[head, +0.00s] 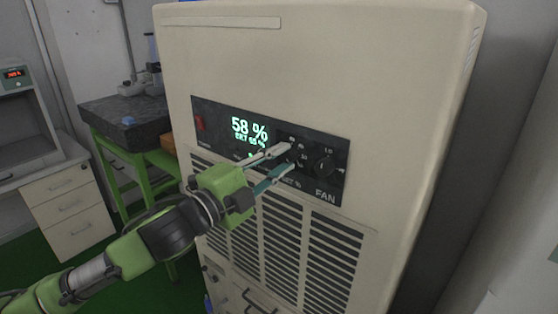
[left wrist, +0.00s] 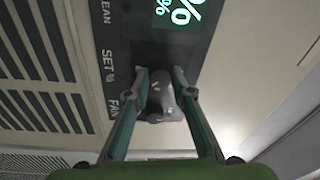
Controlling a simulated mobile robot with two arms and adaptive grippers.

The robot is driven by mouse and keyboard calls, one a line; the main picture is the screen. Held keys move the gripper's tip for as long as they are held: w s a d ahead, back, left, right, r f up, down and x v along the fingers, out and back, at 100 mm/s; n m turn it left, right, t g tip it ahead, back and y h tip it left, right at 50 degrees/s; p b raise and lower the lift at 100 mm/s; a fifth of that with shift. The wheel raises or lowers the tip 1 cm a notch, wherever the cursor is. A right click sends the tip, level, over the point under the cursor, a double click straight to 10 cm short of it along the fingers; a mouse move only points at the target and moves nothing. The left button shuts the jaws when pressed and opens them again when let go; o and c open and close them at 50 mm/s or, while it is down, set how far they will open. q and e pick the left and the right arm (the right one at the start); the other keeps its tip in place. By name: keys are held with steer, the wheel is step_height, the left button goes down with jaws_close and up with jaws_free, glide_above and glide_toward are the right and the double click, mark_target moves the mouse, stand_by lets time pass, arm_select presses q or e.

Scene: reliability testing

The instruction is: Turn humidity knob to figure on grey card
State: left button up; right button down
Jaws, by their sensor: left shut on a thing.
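The humidity knob (left wrist: 158,95) is a dark round knob on the black control panel (left wrist: 130,35), near the "SET %" label. My left gripper (head: 291,156) reaches it from the left in the head view, and its fingers hide most of the knob there. In the left wrist view my left gripper (left wrist: 160,80) has one finger on each side of the knob, shut on it. The green display (head: 249,129) reads 58 %, with a smaller set line below that is hard to read. I see no grey card. My right gripper is not in view.
A FAN knob (head: 323,163) sits just right of the held knob. A red switch (head: 200,123) is at the panel's left end. The panel is on a large cream cabinet (head: 320,65) with vent slots below. A green-legged table (head: 95,150) stands at the left.

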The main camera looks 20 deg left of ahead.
arm_select(q)
steer(key=o, duration=1.1)
steer(key=v, duration=0.7)
steer(key=shift+s, duration=0.2)
steer(key=shift+a+f, duration=0.1)
steer(key=shift+a, duration=0.05)
